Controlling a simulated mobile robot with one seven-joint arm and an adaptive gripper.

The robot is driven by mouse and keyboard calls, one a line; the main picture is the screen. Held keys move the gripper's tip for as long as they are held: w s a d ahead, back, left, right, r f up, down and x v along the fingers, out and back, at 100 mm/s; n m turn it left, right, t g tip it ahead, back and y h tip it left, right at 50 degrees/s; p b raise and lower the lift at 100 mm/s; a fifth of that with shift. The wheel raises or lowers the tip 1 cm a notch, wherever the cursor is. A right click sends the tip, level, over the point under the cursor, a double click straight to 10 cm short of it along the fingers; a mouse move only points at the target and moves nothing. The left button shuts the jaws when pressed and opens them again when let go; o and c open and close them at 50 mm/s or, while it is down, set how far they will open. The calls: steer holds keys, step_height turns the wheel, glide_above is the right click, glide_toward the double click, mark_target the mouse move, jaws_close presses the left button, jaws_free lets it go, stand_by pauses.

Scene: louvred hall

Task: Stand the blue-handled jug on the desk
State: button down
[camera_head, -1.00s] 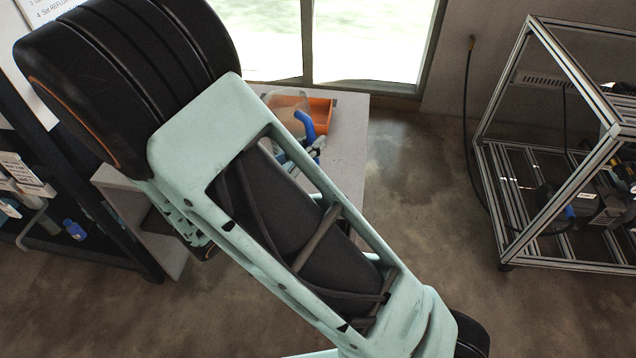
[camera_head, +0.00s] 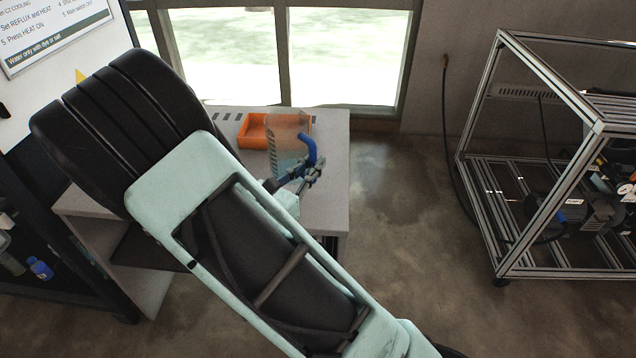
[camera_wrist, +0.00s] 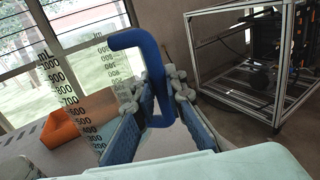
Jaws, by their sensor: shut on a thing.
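The blue-handled jug (camera_head: 284,140) is a clear, see-through vessel, with black volume marks in the wrist view (camera_wrist: 75,100). Its blue handle (camera_wrist: 146,62) rises between my fingers. My gripper (camera_head: 310,174) is shut on the handle; in the wrist view (camera_wrist: 160,100) its fingers close on either side of it. The jug looks roughly upright, over the grey desk (camera_head: 325,140) in the head view. I cannot tell whether its base touches the desktop. Part of the desk and the jug's lower end are hidden behind my arm and gripper.
The desk's right part looks clear. A metal-framed rack (camera_head: 500,235) stands at the right. Windows lie behind the desk.

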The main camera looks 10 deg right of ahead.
steer(key=f, duration=0.2)
steer(key=w+d+f+b, duration=0.1)
steer(key=f, duration=0.1)
steer(key=w+d+f, duration=0.1)
steer(key=f, duration=0.1)
steer(key=shift+f+b, duration=0.3)
steer(key=c, duration=2.4)
jaws_free()
steer(key=shift+f, duration=0.15)
steer(key=o, duration=0.4)
steer(key=shift+o, duration=0.2)
